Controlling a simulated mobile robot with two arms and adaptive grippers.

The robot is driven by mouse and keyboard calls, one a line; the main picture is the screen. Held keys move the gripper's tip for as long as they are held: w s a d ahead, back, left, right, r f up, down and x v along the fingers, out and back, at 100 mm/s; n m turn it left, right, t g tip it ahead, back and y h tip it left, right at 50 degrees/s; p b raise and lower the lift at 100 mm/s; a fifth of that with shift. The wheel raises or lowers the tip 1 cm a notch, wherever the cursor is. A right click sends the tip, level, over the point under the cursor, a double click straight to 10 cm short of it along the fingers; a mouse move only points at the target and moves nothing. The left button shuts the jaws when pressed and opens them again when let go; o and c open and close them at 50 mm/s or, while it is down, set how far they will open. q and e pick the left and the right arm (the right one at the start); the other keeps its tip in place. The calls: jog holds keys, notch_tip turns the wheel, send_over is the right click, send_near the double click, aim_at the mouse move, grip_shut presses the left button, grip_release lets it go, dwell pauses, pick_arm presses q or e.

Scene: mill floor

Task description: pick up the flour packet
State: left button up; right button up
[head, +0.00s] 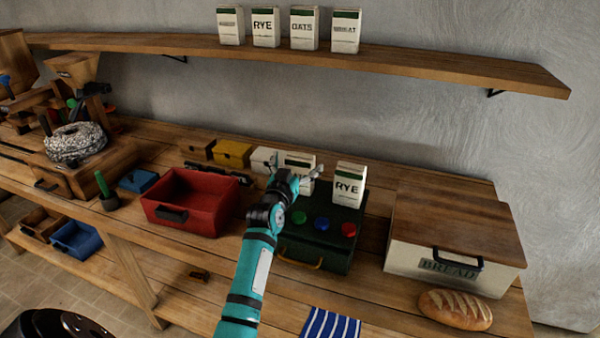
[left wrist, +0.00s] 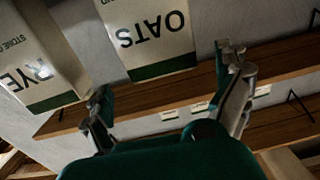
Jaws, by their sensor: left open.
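A white flour packet with a green band stands at the back of the dark green box (head: 318,246), partly hidden by my left gripper (head: 294,172). In the left wrist view this packet (left wrist: 150,35) reads OATS, upside down. My left gripper (left wrist: 168,84) is open, its fingers apart with the packet ahead of the gap; I cannot tell whether they touch it. A second packet (head: 348,184), labelled RYE, stands on the box to the right; it also shows in the left wrist view (left wrist: 35,65). My right gripper is not in view.
Several more packets stand on the wall shelf (head: 440,66). A red bin (head: 190,214) is left of the green box, with yellow (head: 233,153) and white boxes behind. A bread bin (head: 450,262) and loaf (head: 455,309) are on the right.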

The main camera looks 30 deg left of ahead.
pick_arm(q)
jog(key=x, duration=0.4)
jog(key=shift+a+p, duration=0.3)
jog(key=shift+p, duration=0.05)
jog(key=c, duration=1.6)
jog(key=shift+r, duration=0.1)
